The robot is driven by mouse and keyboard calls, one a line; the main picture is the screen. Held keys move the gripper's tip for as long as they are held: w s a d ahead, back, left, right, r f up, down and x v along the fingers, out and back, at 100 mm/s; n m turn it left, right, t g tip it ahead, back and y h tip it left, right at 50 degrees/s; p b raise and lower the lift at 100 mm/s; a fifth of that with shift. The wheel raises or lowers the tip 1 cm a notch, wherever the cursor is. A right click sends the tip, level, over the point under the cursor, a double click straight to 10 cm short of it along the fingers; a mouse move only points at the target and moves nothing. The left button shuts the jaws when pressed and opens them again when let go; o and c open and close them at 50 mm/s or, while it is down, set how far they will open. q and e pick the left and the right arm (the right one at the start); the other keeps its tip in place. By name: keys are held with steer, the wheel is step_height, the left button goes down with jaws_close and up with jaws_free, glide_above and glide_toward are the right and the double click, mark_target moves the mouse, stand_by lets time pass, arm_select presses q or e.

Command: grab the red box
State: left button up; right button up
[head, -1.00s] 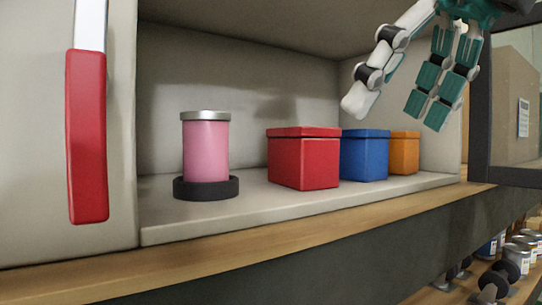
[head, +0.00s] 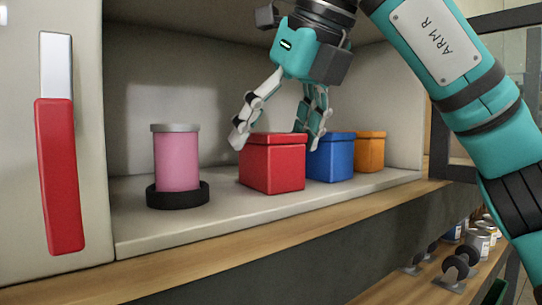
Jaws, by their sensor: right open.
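The red box (head: 272,165) has a lid and stands upright on the floor of an open light-grey cabinet (head: 140,239). My right gripper (head: 272,136) comes down from above, open, with one finger at the box's left rear edge and the other fingers behind its right side, near the blue box (head: 331,158). The lower tips behind the boxes are partly hidden, and I cannot tell whether they touch the red box. My left gripper is not in the picture.
An orange box (head: 370,152) stands right of the blue one. A pink jar (head: 177,160) in a dark round base (head: 178,195) stands at left, with a gap before the red box. A wooden ledge (head: 220,242) runs in front. A red handle (head: 60,175) is at far left.

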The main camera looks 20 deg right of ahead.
steer(key=shift+w+x, duration=0.25)
steer(key=shift+x, duration=1.2)
steer(key=shift+s+r, duration=0.15)
steer(key=shift+s, duration=0.05)
steer(key=shift+c, duration=1.6)
steer(key=c, duration=1.3)
steer(key=shift+c, duration=0.2)
